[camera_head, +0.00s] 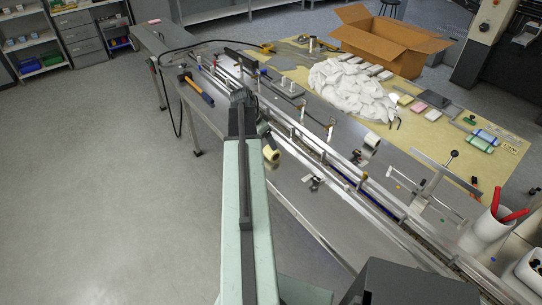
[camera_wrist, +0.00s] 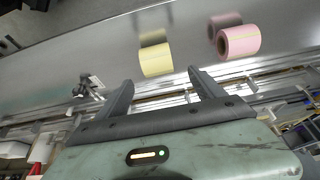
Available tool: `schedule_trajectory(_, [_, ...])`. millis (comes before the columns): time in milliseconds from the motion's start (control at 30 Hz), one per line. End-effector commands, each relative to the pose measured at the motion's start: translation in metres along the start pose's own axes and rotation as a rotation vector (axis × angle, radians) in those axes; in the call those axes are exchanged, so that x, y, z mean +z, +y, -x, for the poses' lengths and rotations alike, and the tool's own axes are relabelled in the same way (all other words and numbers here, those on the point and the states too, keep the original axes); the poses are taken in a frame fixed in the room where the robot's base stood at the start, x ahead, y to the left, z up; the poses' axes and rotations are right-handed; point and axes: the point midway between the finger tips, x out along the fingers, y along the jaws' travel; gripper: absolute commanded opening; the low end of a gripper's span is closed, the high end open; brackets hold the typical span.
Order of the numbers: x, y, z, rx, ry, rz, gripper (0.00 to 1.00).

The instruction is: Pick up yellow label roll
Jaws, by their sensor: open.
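The yellow label roll (camera_wrist: 156,60) stands on the shiny metal surface in the wrist view, just beyond the gap between my fingertips. My gripper (camera_wrist: 160,78) is open and empty, with one finger on each side of the gap. The roll appears apart from both fingers. In the head view the yellow roll (camera_head: 271,154) shows just right of my arm, close to my gripper (camera_head: 264,133). My arm hides part of the area around it.
A pink label roll (camera_wrist: 240,41) lies close right of the yellow one in the wrist view. Metal conveyor rails (camera_head: 325,147) run diagonally past my arm. A small clamp fitting (camera_head: 314,183) sits on the metal table (camera_head: 318,210). White bags (camera_head: 350,90) lie farther back.

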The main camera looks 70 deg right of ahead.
Motion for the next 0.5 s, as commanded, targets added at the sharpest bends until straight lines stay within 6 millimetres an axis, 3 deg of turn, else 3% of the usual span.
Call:
schedule_trajectory(167, [0.003, 0.000, -0.025, 0.000, -0.001, 0.002, 0.78])
schedule_trajectory(367, [0.002, 0.000, -0.029, -0.001, -0.002, 0.003, 0.78])
schedule_trajectory(500, [0.003, 0.002, -0.049, -0.001, -0.002, 0.004, 0.78])
